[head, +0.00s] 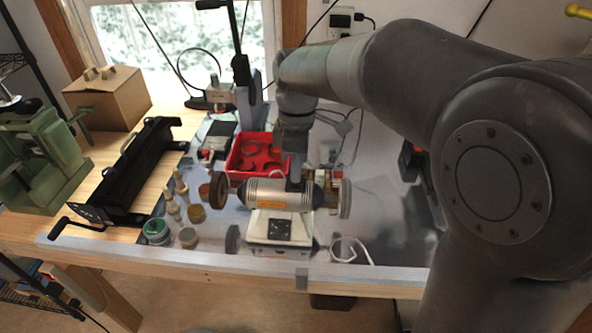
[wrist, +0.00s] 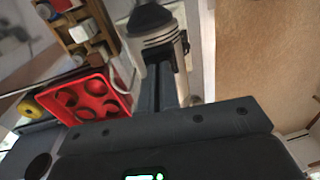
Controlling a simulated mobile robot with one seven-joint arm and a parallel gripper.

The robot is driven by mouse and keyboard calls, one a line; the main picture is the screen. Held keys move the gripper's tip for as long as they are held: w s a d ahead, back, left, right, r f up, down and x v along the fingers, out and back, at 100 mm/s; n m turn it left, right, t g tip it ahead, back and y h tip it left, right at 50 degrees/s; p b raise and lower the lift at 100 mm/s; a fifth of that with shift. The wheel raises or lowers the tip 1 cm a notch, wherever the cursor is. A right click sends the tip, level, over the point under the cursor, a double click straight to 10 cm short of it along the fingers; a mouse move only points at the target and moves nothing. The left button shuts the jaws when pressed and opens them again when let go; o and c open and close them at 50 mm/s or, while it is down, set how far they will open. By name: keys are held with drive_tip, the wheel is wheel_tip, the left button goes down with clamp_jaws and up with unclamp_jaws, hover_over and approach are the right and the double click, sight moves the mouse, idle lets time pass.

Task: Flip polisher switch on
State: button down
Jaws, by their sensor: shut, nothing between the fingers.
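The polisher (head: 270,193) stands on the bench in the head view. It has a silver cylindrical body, a brown wheel on its left end and a grey wheel on its right. Its pale base (head: 258,233) carries a dark square panel (head: 280,229) on the front; the switch itself is too small to make out. My gripper (head: 294,186) points down at the polisher body, its fingers shut and empty. The wrist view shows the shut fingers (wrist: 168,75) beside the polisher's dark end and silver body (wrist: 160,24); whether they touch it is unclear.
A red tray (head: 236,163) with round recesses lies behind the polisher. Jars (head: 156,232) and small bottles stand to its left, near a black bending tool (head: 138,172). The bench's front edge (head: 200,262) is close.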

drive_tip(key=shift+f, duration=0.15)
wheel_tip(320, 180, up, 14)
drive_tip(key=w, duration=0.1)
drive_tip(key=shift+w, duration=0.4)
drive_tip(key=shift+s+r, duration=0.25)
drive_tip(key=shift+s, duration=0.4)
drive_tip(key=f, duration=0.4)
drive_tip(key=s+f, duration=0.1)
drive_tip(key=f, duration=0.9)
drive_tip(key=shift+s, duration=0.35)
